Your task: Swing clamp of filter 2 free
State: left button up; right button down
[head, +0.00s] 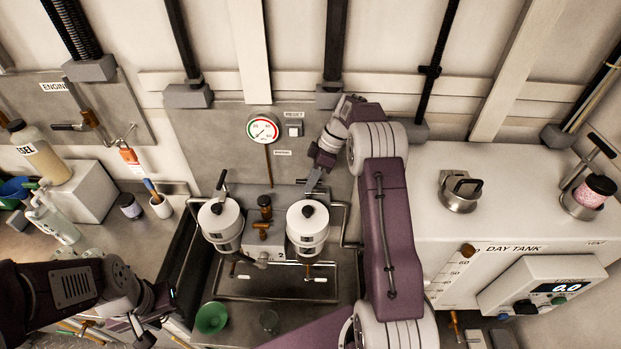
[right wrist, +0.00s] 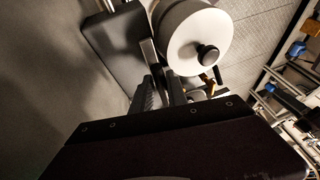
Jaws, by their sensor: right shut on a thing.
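Filter 2 (head: 308,226) is the right one of two white canisters with black knobs; it also shows in the right wrist view (right wrist: 198,40). Its clamp is a thin metal lever (right wrist: 149,58) beside the canister. My right gripper (head: 316,181) reaches down behind filter 2 and is shut on this clamp lever; the fingers show in the right wrist view (right wrist: 163,88). The fingers hide part of the lever, and I cannot tell whether the clamp is still latched. My left gripper (head: 160,316) is at the lower left, apart from the filters, open and empty.
The other filter (head: 220,222) stands to the left, with its own upright lever (head: 221,180). A brown-handled valve (head: 265,207) sits between them. A drip tray (head: 280,287) lies below. The day tank (head: 480,225) fills the right.

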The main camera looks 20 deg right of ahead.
dwell(0.5)
jog(key=c, duration=1.3)
grip_release()
notch_tip(320, 180, up, 3)
jog(key=shift+r, duration=0.2)
jog(key=s+d+r, duration=0.2)
jog(key=s, duration=0.1)
jog(key=s+d+r+b, duration=0.1)
jog(key=s+d+r, duration=0.1)
jog(key=s+r, duration=0.1)
jog(key=s+d+r+b, duration=0.1)
jog(key=s+d+r, duration=0.1)
jog(key=s, duration=0.2)
jog(key=shift+d+r, duration=0.15)
jog(key=shift+r, duration=0.15)
